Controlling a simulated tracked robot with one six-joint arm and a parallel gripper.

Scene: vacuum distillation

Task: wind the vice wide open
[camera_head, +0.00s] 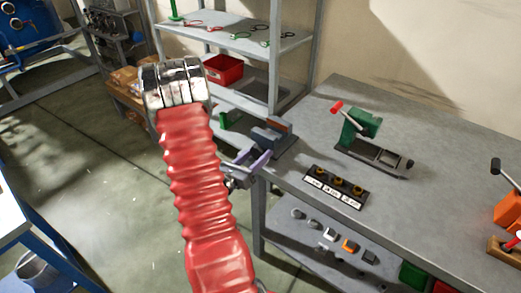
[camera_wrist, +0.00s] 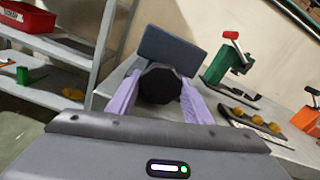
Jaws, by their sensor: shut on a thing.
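The vice (camera_head: 268,137) is a blue-grey block at the left edge of the grey workbench, with a reddish-brown part on top. In the wrist view its broad blue-grey face (camera_wrist: 172,47) stands just beyond my fingers. My gripper (camera_head: 251,162) has pale purple fingers and reaches the vice from its near side. In the wrist view my gripper (camera_wrist: 160,93) is shut on a dark, many-sided vice knob (camera_wrist: 160,84), one finger on each side. The gap between the vice jaws is hidden, so I cannot tell how wide it is.
On the workbench (camera_head: 440,135), a green device with a red handle (camera_head: 360,125) and a black plate with yellow knobs (camera_head: 336,187) stand right of the vice. A metal shelf (camera_head: 240,40) with a red bin (camera_head: 224,69) stands behind.

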